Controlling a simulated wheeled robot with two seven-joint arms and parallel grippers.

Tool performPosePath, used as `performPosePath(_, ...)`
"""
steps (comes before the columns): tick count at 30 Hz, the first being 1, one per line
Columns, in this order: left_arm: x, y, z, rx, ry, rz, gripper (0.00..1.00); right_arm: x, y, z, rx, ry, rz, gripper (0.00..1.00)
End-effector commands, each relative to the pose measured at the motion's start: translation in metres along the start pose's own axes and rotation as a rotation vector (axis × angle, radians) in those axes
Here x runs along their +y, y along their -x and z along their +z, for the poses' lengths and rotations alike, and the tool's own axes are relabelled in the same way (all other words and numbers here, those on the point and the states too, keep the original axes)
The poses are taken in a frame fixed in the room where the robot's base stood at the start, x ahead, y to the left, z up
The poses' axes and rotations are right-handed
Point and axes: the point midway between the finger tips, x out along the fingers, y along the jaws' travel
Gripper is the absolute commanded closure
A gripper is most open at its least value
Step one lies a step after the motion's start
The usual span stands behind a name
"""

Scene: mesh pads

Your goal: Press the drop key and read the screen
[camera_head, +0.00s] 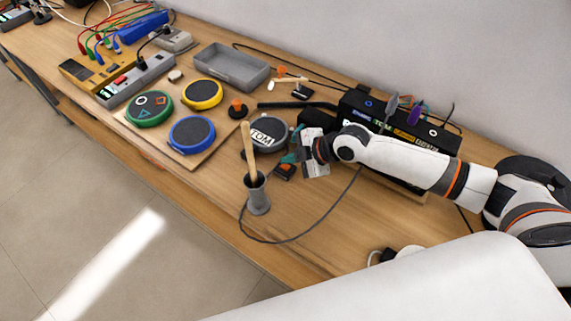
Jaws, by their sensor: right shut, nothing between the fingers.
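A black module (400,133) with a row of small labels and round knobs stands against the wall at the right. My right arm crosses in front of it and hides part of its face. I cannot make out which part is the drop key, or a readable screen. My right gripper (296,156) is shut and empty, just left of the module and beside the grey mesh pad marked TOM (268,134). Its fingertips are small and partly hidden, so I cannot tell whether they touch anything. My left gripper is not in view.
Green (148,108), yellow (202,93) and blue (192,135) mesh pads lie on a wooden board. A grey cup (258,196) with a wooden stick stands near the front edge, with a cable looping beside it. A grey tray (232,68) lies behind the pads.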

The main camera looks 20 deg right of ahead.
Motion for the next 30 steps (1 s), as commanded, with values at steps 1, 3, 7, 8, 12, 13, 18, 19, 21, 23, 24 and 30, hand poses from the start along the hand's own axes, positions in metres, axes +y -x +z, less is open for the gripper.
performPosePath(1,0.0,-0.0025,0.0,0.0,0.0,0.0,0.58,0.0017,-0.0023,-0.0015,0.0,0.0,0.0,1.0)
performPosePath(3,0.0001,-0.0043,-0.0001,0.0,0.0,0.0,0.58,0.0031,-0.0042,-0.0028,0.0,0.0,0.0,1.0)
performPosePath(7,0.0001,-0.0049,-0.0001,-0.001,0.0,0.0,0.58,0.0037,-0.0052,-0.0035,0.0,0.0,0.0,1.0)
performPosePath(8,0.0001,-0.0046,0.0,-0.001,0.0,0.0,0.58,0.0035,-0.005,-0.0034,0.0,0.0,0.0,1.0)
performPosePath(12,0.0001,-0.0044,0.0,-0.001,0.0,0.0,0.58,0.0035,-0.0049,-0.0032,0.0,0.0,0.0,1.0)
performPosePath(13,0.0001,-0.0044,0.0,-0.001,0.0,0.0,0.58,0.0035,-0.0049,-0.0033,0.0,0.0,0.0,1.0)
performPosePath(18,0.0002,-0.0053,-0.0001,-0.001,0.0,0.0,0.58,0.0041,-0.0056,-0.0038,0.0,0.0,0.0,1.0)
performPosePath(19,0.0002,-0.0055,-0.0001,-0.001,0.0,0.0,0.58,0.0043,-0.0059,-0.004,0.0,0.0,0.0,1.0)
performPosePath(21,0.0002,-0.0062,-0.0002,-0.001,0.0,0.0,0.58,0.0048,-0.0065,-0.0044,0.0,0.0,0.0,1.0)
performPosePath(23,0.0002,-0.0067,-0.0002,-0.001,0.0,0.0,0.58,0.0052,-0.0071,-0.0048,0.0,0.0,0.0,1.0)
performPosePath(24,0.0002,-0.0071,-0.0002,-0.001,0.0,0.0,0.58,0.0054,-0.0074,-0.0051,0.0,0.0,0.0,1.0)
performPosePath(30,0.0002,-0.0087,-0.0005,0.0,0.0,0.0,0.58,0.0067,-0.0091,-0.0063,0.0,0.0,0.0,1.0)
